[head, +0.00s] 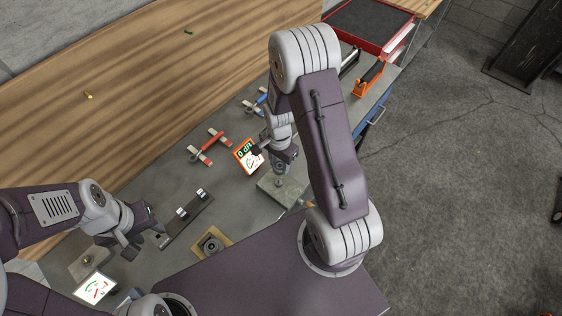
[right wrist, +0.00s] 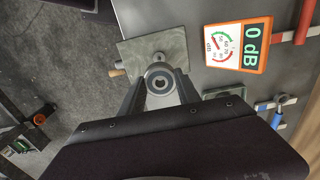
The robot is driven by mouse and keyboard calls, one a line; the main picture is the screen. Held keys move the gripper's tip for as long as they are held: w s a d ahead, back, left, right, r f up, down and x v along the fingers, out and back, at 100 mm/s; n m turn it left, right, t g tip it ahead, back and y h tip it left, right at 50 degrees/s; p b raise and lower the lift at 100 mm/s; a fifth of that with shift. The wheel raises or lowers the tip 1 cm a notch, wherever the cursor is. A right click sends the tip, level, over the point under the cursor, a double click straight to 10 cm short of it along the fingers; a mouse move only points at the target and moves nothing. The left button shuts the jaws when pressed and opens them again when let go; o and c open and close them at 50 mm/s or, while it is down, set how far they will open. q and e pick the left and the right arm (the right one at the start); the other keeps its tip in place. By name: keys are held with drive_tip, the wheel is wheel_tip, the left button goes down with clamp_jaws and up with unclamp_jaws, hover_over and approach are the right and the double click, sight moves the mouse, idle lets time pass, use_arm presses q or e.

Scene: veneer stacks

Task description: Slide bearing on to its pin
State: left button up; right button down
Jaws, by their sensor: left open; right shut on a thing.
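My right gripper (right wrist: 160,88) is shut on the bearing (right wrist: 160,80), a grey ring with a dark hole. In the right wrist view the ring lies over the near edge of a grey square plate (right wrist: 138,50). In the head view the right gripper (head: 280,160) points down over the same plate (head: 283,192). A small round part, perhaps the pin (right wrist: 158,57), shows just beyond the ring; I cannot tell whether the ring is around it. My left gripper (head: 143,238) is open and empty, above the left part of the bench.
An orange dB meter (head: 248,157) reading 0 stands beside the plate. Red (head: 209,146) and blue (head: 257,102) clamps lie behind. A dark strip (head: 187,218), a yellow plate (head: 226,239) with a dark round part, and another square plate (head: 88,262) lie left. A red tray (head: 395,48) is at the back right.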

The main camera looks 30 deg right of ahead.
sight(276, 168)
drive_tip(key=f+b, duration=0.1)
drive_tip(key=a+f+b, duration=0.1)
drive_tip(key=shift+s+a+f, duration=0.15)
drive_tip(key=shift+a+f, duration=0.1)
drive_tip(key=shift+f, duration=0.05)
drive_tip(key=f+b, duration=0.1)
drive_tip(key=d+f+b, duration=0.1)
drive_tip(key=f, duration=0.1)
drive_tip(key=shift+b, duration=0.3)
drive_tip(key=shift+f, duration=0.15)
drive_tip(key=shift+a, duration=0.3)
use_arm(q)
drive_tip(key=f, duration=0.3)
drive_tip(key=a+f, duration=0.1)
drive_tip(key=f, duration=0.1)
drive_tip(key=shift+s, duration=0.25)
drive_tip(key=shift+d, duration=0.15)
use_arm(e)
drive_tip(key=shift+d, duration=0.2)
drive_tip(key=shift+a, duration=0.1)
use_arm(q)
drive_tip(key=shift+r, duration=0.1)
